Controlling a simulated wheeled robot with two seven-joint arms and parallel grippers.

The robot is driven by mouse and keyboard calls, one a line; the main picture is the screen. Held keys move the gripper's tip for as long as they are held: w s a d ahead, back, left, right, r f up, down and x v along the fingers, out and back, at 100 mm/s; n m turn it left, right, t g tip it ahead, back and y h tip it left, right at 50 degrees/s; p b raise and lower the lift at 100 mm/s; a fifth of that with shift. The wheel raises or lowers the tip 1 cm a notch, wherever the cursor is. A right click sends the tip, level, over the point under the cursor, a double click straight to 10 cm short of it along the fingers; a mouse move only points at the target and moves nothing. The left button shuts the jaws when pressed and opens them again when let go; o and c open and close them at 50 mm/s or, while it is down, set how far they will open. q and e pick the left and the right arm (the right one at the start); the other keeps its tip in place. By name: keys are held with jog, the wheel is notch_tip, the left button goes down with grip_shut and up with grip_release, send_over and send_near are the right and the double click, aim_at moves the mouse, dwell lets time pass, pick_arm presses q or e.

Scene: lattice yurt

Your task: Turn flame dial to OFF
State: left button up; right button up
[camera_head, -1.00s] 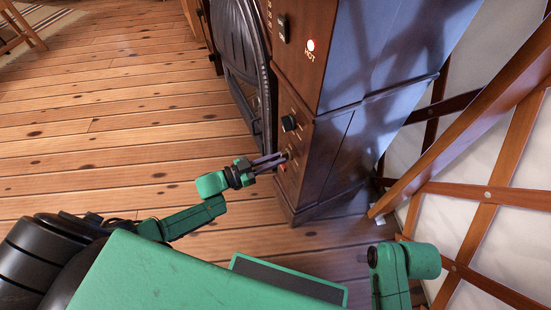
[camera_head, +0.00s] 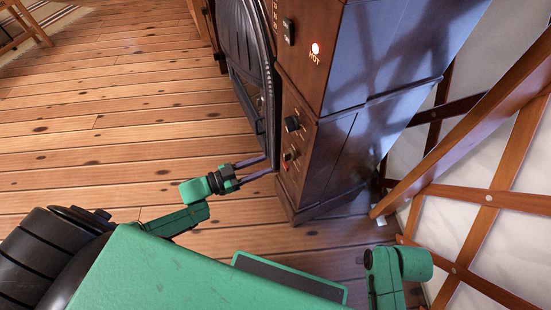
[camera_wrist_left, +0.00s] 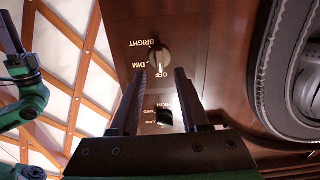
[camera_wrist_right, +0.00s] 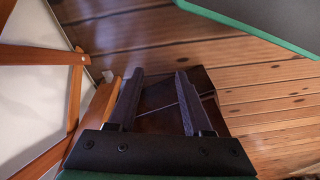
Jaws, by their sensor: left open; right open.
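The flame dial (camera_wrist_left: 160,56) is a round knob on the stove's brown side panel, marked BRIGHT, DIM and OFF in the left wrist view. The lettering appears upside down there, and the knob's pale pointer line points at OFF. In the head view this dial (camera_head: 289,155) is the lower small knob. My left gripper (camera_head: 270,164) is open and empty, its fingertips just short of the panel, apart from the dial. In the left wrist view its fingertips (camera_wrist_left: 160,72) straddle the line to the dial. My right gripper (camera_wrist_right: 160,72) is open and empty.
A second dark knob (camera_head: 292,123) sits above, with LOW and MED marks in the left wrist view. A lit HOT lamp (camera_head: 316,49) and a black switch (camera_head: 289,31) are higher. The black stove door (camera_head: 245,75) is left of the panel; lattice wall (camera_head: 490,195) stands right.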

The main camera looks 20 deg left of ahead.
pick_arm(q)
jog(key=v, duration=0.8)
jog(key=shift+s+a, duration=0.3)
pick_arm(e)
jog(key=shift+d+f, duration=0.1)
jog(key=shift+f, duration=0.7)
pick_arm(q)
jog(key=shift+d, duration=0.1)
